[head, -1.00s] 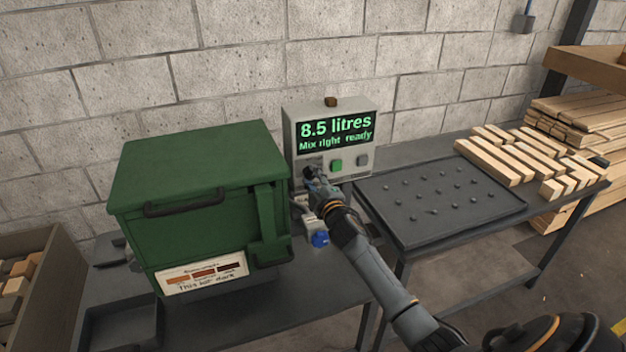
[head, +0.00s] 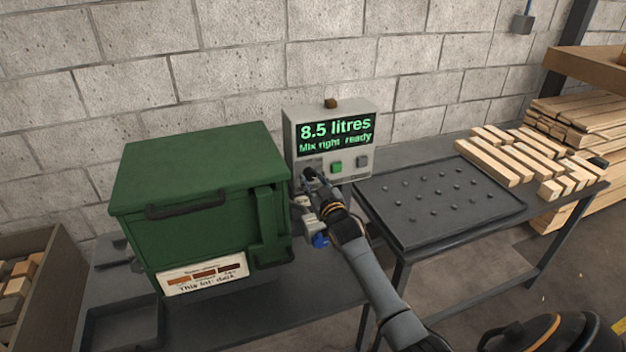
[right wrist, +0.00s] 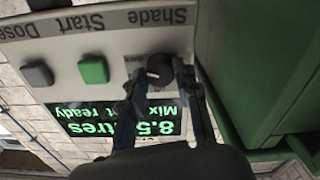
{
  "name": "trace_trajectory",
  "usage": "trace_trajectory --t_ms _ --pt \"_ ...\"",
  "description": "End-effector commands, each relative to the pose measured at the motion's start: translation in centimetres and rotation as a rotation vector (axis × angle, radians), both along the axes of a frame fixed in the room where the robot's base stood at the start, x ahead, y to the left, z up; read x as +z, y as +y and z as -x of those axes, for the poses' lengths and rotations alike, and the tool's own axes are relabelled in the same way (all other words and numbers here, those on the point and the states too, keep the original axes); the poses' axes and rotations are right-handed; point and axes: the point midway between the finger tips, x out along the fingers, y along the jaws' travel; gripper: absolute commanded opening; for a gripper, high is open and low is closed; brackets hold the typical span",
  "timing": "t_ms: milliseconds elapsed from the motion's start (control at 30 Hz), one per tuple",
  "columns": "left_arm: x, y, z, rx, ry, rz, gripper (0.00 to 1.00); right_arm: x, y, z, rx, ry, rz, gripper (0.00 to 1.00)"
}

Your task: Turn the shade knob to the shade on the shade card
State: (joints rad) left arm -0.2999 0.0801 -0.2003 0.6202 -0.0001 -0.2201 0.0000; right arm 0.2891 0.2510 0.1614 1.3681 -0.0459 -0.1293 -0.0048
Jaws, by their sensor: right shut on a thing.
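The wrist view shows the panel upside down. My right gripper (right wrist: 155,88) is shut on the knob, a finger on each side; in the head view this gripper (head: 310,180) hides most of it. The shade card (head: 203,276) on the front of the green box shows three brown swatches, lighter to darker, and handwriting that reads "This lot: dark". My left gripper is not in view.
The panel screen (head: 336,132) reads "8.5 litres" and "Mix right ready", the middle word being unclear. A green button (head: 336,166) and a grey button (head: 361,160) sit right of the knob. The green box (head: 200,170) stands close on the left. A studded dark tray (head: 440,235) lies right.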

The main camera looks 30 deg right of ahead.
Motion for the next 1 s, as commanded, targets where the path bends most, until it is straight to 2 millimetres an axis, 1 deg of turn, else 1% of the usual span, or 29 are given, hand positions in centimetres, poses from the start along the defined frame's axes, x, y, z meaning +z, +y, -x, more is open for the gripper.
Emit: trace_trajectory --t_ms 200,400,933,967,1000 --pt "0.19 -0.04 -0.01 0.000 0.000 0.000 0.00 -0.19 0.04 0.02 0.000 -0.023 -0.114 0.00" --pt "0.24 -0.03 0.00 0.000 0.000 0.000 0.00 -0.23 0.03 0.03 0.000 -0.036 -0.168 0.00" --pt "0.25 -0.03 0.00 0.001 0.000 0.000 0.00 -0.27 0.06 0.04 0.000 -0.040 -0.188 0.00" --pt "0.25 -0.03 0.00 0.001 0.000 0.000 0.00 -0.27 0.06 0.04 0.000 -0.040 -0.188 0.37" --pt "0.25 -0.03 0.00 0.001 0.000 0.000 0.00 -0.27 0.06 0.03 0.000 -0.040 -0.188 0.45"
